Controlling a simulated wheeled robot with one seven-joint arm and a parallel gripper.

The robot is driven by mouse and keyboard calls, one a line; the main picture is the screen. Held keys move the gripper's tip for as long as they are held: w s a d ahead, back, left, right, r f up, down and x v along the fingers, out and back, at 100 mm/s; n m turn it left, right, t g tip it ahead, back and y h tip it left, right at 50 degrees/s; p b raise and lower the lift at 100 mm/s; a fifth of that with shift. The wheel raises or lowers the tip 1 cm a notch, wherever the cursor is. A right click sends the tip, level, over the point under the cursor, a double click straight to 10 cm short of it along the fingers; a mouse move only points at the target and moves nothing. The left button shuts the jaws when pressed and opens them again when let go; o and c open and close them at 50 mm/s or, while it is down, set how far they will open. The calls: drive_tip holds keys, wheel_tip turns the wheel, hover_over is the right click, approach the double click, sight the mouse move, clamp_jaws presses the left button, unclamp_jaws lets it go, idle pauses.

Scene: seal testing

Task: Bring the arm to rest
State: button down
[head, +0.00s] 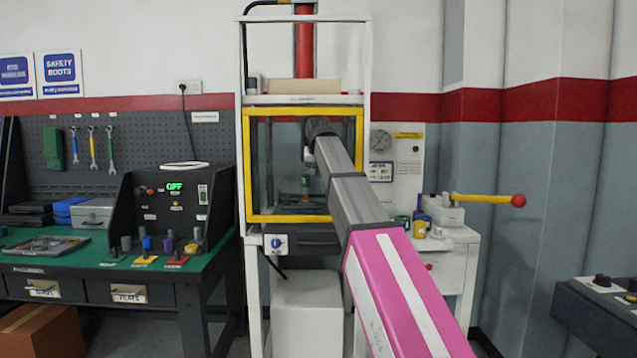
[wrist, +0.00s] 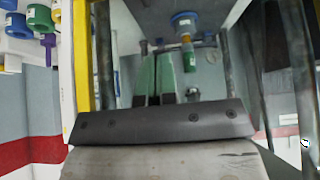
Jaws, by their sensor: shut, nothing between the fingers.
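My arm reaches from the lower right of the head view to the yellow-framed test chamber (head: 359,175). Its wrist end is at the chamber opening, and I cannot make out the fingers there. In the wrist view, which is upside down, my gripper (wrist: 156,62) shows two green fingers close together, shut with nothing between them. A fitting with a blue cap and green body (wrist: 188,50) stands inside the chamber beyond the fingertips, apart from them.
The chamber's yellow frame edge (wrist: 81,60) and metal posts are close beside my gripper. A white side table (head: 458,236) with small coloured parts and a red-knobbed lever (head: 490,199) stand to the right. A green workbench (head: 80,254) with a control panel is to the left.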

drive_tip(key=s+d+f+g, duration=0.1)
drive_tip(key=s+d+f, duration=0.2)
drive_tip(key=f, duration=0.9)
drive_tip(key=s+d+f+g, duration=0.1)
drive_tip(key=s+d+f, duration=0.2)
drive_tip(key=f, duration=0.9)
drive_tip(key=s+d+f+g, duration=0.1)
drive_tip(key=s+d+f, duration=0.15)
drive_tip(key=f, duration=0.95)
drive_tip(key=s+d+f+g, duration=0.2)
drive_tip(key=s+d+f, duration=0.1)
drive_tip(key=s+f, duration=0.8)
drive_tip(key=s+d+f+g, duration=0.1)
drive_tip(key=s+d+f, duration=0.2)
drive_tip(key=s+f, duration=0.8)
wheel_tip(320, 180, down, 2)
drive_tip(key=shift+s+f+g, duration=0.15)
drive_tip(key=shift+f+g, duration=0.05)
drive_tip(key=shift+g, duration=0.2)
